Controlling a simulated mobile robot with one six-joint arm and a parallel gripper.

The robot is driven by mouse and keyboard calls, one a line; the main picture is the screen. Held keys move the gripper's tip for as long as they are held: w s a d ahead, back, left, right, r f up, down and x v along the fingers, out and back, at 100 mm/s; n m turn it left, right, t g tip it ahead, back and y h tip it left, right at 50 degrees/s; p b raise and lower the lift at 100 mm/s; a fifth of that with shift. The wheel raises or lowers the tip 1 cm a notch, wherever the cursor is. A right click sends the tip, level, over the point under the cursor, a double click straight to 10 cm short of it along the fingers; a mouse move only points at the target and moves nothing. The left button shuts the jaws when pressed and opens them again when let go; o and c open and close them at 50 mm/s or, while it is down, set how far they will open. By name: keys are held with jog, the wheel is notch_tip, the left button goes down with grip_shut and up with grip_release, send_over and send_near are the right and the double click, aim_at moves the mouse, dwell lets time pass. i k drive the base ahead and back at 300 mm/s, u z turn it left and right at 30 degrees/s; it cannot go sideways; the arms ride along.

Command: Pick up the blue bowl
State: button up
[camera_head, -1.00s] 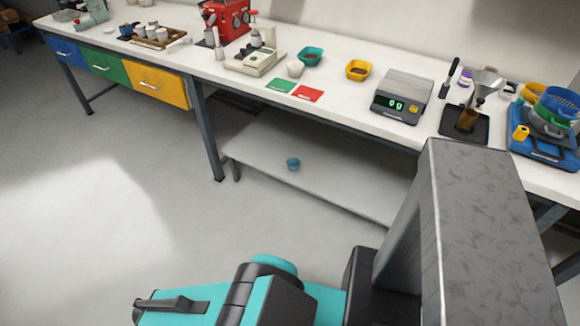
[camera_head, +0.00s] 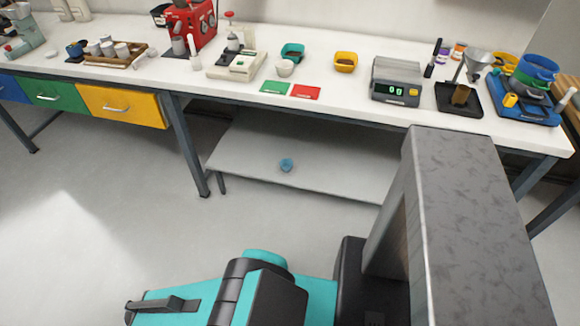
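Another blue bowl-like vessel (camera_head: 537,68) is at the top of a stack of coloured vessels at the bench's right end. A teal bowl (camera_head: 292,51) with dark contents is on the bench top. Parts of my own arm show at the bottom, but my gripper is not in view.
The bench top (camera_head: 335,87) overhangs the shelf, and a bench leg (camera_head: 186,145) stands at the shelf's left. A scale (camera_head: 397,80), a yellow bowl (camera_head: 345,62), red and green cards and a red machine (camera_head: 190,25) are on top. The floor (camera_head: 130,215) in front is clear.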

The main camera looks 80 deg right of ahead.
aim_at(285, 164)
jog(key=z, duration=0.75)
jog(key=i, duration=0.9)
jog(key=z, duration=0.55)
